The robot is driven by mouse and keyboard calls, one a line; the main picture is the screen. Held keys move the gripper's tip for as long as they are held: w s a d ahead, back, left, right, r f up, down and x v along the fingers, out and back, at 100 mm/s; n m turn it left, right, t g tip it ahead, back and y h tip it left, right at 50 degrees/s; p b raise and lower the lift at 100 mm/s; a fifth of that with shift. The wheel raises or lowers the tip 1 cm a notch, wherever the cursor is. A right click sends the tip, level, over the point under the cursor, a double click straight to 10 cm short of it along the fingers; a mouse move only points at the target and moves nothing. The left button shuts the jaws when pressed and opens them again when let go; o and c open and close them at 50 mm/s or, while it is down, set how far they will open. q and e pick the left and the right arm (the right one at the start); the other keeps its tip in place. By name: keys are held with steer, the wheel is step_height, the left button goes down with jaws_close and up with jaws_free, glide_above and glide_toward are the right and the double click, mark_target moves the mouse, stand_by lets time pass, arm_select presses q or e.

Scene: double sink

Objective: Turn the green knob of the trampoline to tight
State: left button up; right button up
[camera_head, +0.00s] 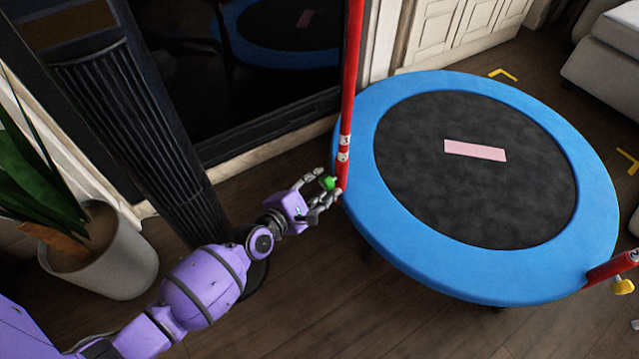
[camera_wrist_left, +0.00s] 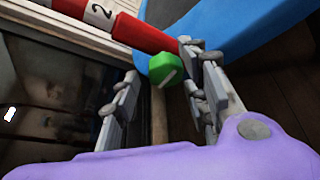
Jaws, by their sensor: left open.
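The trampoline (camera_head: 560,130) has a blue rim and a dark mat. A red pole (camera_head: 349,100) with white number bands stands at its left edge. The green knob (camera_head: 327,183) sits on the lower part of this pole. In the left wrist view the green knob (camera_wrist_left: 166,68) shows a pale line on its face, and the red pole (camera_wrist_left: 147,34) is behind it. My left gripper (camera_head: 324,186) is open, with its fingers on either side of the knob. In the left wrist view the right-hand finger is close to the knob; contact cannot be told. My right gripper is not in view.
A tall dark ribbed column (camera_head: 130,130) and a black glossy panel (camera_head: 250,90) stand behind my left arm. A potted plant (camera_head: 100,255) is at the left. Another red post with a yellow knob (camera_head: 622,286) is at the right. Wooden floor lies clear in front.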

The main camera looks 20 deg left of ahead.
arm_select(q)
steer(key=v, duration=1.1)
steer(key=shift+s+a, duration=0.15)
steer(key=shift+s, duration=0.2)
steer(key=shift+r, duration=0.15)
